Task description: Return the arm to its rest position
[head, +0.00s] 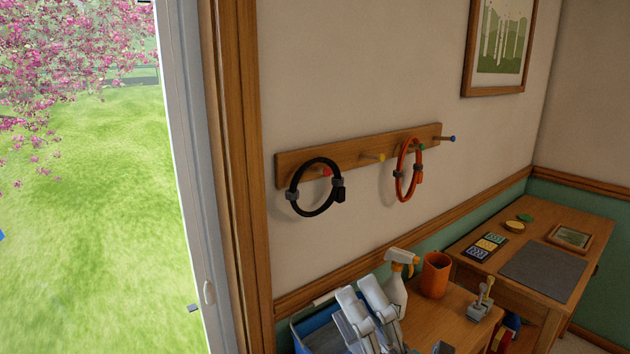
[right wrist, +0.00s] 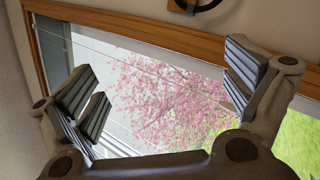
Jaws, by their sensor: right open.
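My right gripper (head: 362,305) is low in the middle of the head view, in front of a blue bin and the near end of a wooden table. In the right wrist view its fingers (right wrist: 162,88) stand wide apart with nothing between them; the window and pink blossom show behind. A black cable loop (head: 316,187) hangs at the red peg of a wooden peg rail (head: 345,160). An orange cable loop (head: 407,170) hangs at the green peg. Both are apart from my gripper. My left gripper is not in view.
A spray bottle (head: 396,292), an orange cup (head: 436,275) and a small grey stand (head: 481,303) are right of my gripper. The blue bin (head: 303,341) is partly hidden by it. A desk (head: 584,222) is farther right. The window frame (head: 190,150) is left; the wall area below the rail is clear.

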